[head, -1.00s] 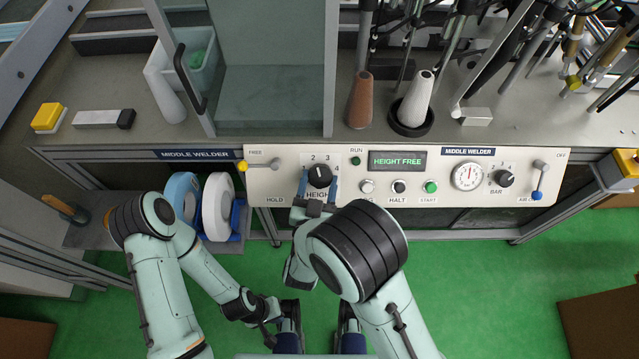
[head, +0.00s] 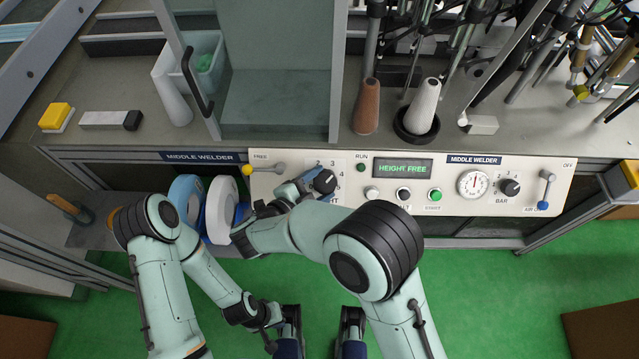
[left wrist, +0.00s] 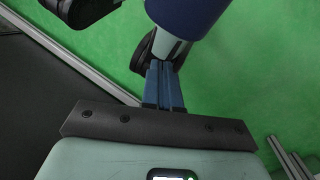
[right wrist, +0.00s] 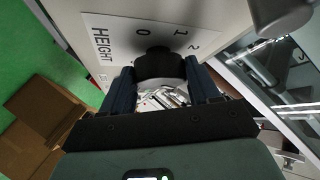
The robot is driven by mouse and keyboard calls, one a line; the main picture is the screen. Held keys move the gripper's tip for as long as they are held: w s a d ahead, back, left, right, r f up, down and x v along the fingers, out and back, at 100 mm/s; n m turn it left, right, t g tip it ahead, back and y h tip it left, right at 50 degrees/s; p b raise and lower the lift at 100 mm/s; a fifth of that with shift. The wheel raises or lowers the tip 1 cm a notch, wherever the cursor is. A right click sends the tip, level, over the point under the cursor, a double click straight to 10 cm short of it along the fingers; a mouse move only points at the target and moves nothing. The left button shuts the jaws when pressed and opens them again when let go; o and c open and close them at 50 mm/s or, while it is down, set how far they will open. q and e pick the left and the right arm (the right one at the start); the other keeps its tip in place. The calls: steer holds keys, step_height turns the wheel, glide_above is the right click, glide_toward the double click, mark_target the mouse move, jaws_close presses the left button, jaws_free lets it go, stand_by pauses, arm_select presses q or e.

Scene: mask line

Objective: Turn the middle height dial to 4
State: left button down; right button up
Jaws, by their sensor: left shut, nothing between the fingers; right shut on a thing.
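The black height dial (head: 325,181) sits on the pale control panel, partly covered by my right gripper (head: 308,186). In the right wrist view, the two blue fingers (right wrist: 160,86) are shut on the sides of the dial (right wrist: 160,65). The HEIGHT label (right wrist: 102,50) and the marks 0, 1 and 2 show there; the head view shows 3 and 4. I cannot read the dial's pointer. The display (head: 403,168) reads HEIGHT FREE. My left gripper (head: 271,346) hangs low over the floor, away from the panel; its fingers (left wrist: 164,85) are shut and empty.
A yellow-knobbed lever (head: 265,169) is left of the dial, its knob toward FREE. Buttons (head: 403,194), a pressure gauge (head: 473,184), a BAR dial (head: 509,187) and a blue-knobbed lever (head: 545,190) lie to the right. White and blue reels (head: 220,208) stand left, close to my right wrist.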

steer(key=m+g, duration=0.1)
steer(key=m+g+p, duration=0.1)
steer(key=m, duration=0.1)
steer(key=m+g+p, duration=0.1)
steer(key=shift+w+r, duration=0.2)
steer(key=shift+r, duration=0.1)
arm_select(q)
steer(key=shift+s+r+g+p, duration=0.1)
steer(key=shift+s+r+p, duration=0.1)
steer(key=shift+r+p, duration=0.25)
steer(key=shift+s+r+g+p, duration=0.1)
steer(key=shift+s+r+p, duration=0.15)
steer(key=shift+r, duration=0.45)
steer(key=shift+s+r+g+p, duration=0.1)
steer(key=shift+s+r+p, duration=0.15)
steer(key=shift+r, duration=0.3)
arm_select(e)
steer(key=shift+w+m+g+y, duration=0.1)
steer(key=shift+m+g+y, duration=0.2)
steer(key=shift+m+g, duration=0.8)
steer(key=shift+m, duration=0.4)
steer(key=o, duration=1.1)
steer(key=shift+c, duration=0.2)
steer(key=shift+r, duration=0.1)
